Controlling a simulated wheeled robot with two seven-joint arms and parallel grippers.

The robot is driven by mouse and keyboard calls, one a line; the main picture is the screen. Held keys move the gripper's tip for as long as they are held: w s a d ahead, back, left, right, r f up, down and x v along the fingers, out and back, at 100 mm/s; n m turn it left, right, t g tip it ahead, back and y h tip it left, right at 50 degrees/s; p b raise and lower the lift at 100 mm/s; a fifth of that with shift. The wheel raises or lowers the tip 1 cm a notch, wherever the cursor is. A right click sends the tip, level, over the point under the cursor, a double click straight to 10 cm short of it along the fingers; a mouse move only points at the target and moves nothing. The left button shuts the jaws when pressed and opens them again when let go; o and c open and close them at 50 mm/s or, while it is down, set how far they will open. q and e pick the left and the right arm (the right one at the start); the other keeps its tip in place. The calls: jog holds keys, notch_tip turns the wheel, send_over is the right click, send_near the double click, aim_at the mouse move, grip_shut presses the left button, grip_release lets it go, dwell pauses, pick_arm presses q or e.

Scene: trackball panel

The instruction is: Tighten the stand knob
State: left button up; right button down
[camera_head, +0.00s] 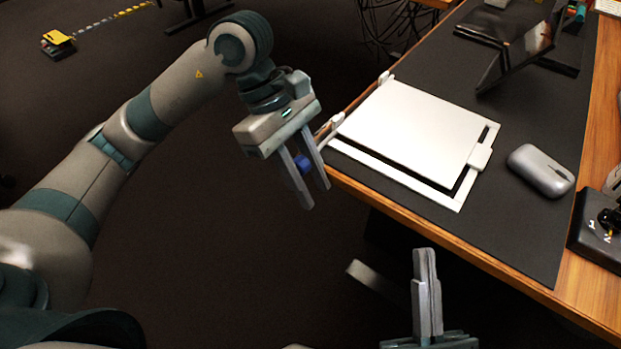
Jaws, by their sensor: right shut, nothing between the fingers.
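A white flat panel in a white frame, which looks like the stand (420,125), lies on the dark desk mat near the desk's left edge. Small white fittings show at its left edge, and a white block (480,157) is on its right side. My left gripper (317,198) hangs off the desk's left edge, fingers pointing down. A small blue piece (303,164) fills the gap between its fingers; I cannot tell for certain that it is the knob. My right gripper (426,255) is shut and empty in front of the desk edge, fingers pointing up in the picture.
A grey mouse (541,171) lies right of the stand. A black device with a yellow part (604,225) sits at the right edge. A dark tilted screen (515,55) stands at the back. The wooden desk edge (470,250) runs between my grippers and the stand.

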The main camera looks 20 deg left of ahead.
pick_arm(q)
jog(key=shift+w+d+r+h, duration=0.1)
jog(key=shift+h, duration=0.3)
dwell(0.3)
